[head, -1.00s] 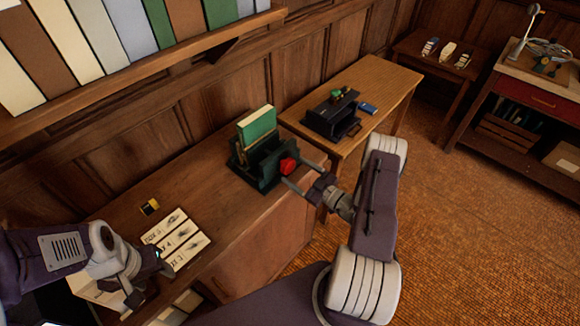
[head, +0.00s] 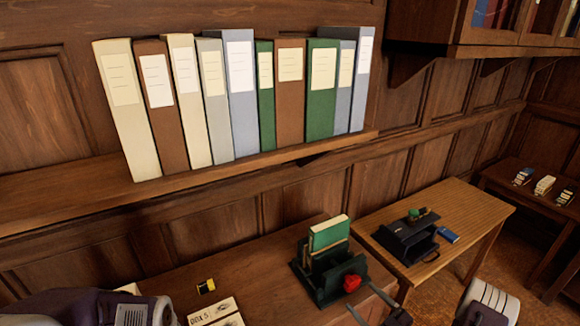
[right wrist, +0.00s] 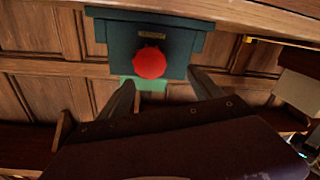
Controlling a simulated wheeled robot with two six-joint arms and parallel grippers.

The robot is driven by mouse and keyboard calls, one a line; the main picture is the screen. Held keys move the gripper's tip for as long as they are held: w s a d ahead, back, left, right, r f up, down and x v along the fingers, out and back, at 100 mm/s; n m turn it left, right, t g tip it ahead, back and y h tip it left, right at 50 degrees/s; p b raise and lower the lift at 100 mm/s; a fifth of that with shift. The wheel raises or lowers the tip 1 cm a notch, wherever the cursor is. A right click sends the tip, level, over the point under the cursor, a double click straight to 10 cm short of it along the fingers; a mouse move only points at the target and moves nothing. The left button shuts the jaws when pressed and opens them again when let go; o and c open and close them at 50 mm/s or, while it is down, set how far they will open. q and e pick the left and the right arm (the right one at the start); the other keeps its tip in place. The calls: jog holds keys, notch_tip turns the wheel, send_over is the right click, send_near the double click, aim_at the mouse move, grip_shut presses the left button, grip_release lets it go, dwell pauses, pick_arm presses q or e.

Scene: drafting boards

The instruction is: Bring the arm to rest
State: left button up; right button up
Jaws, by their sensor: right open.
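My right gripper (head: 357,294) is at the bottom of the head view, its fingers pointing at a red round piece (head: 352,283) on the front of a dark green holder (head: 334,290). In the right wrist view the fingers (right wrist: 160,78) are spread with nothing between them. The red piece (right wrist: 149,63) lies just beyond the fingertips, against the dark green front (right wrist: 190,45); whether a finger touches it I cannot tell. A green book (head: 328,235) stands in the holder. My left arm (head: 90,308) shows at the lower left; its gripper is outside the picture.
A shelf (head: 60,205) of several binders runs along the wall above the cabinet top (head: 260,260). Cards (head: 215,312) and a small yellow-and-black item (head: 206,286) lie left of the holder. A table (head: 465,212) with a black box (head: 405,240) stands to the right.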

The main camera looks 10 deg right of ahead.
jog(key=w+a+r+n+g+y, duration=0.3)
jog(key=w+a+r+n+y, duration=0.15)
jog(key=a+r+n, duration=0.35)
jog(key=s+a+r+n+g+y, duration=0.1)
jog(key=s+a+r+n+g, duration=0.15)
jog(key=a, duration=0.25)
jog(key=s+a+r+n+g+y+b, duration=0.1)
jog(key=s+a+r+n+g, duration=0.1)
jog(key=a+n+g, duration=0.2)
jog(key=s+a+r+n+g+y, duration=0.2)
jog(key=s+a+n+g, duration=0.1)
jog(key=a, duration=0.2)
jog(key=s+a+f+n+g+h, duration=0.1)
jog(key=s+a+n+g+h, duration=0.15)
jog(key=s+n, duration=0.5)
jog(key=s+a+f+n+g+h, duration=0.1)
jog(key=s+f+n+g+h, duration=0.1)
jog(key=s+n+g+h, duration=0.35)
jog(key=s+d+f+n+t+h+b, duration=0.1)
jog(key=s+d+f+n+t+h, duration=0.35)
jog(key=n, duration=1.15)
jog(key=w+d+f+n+t+h, duration=0.1)
jog(key=w+d+n+h, duration=0.3)
jog(key=d+n, duration=0.6)
jog(key=n, duration=0.6)
jog(key=shift+w+d, duration=0.2)
jog(key=shift+w, duration=0.1)
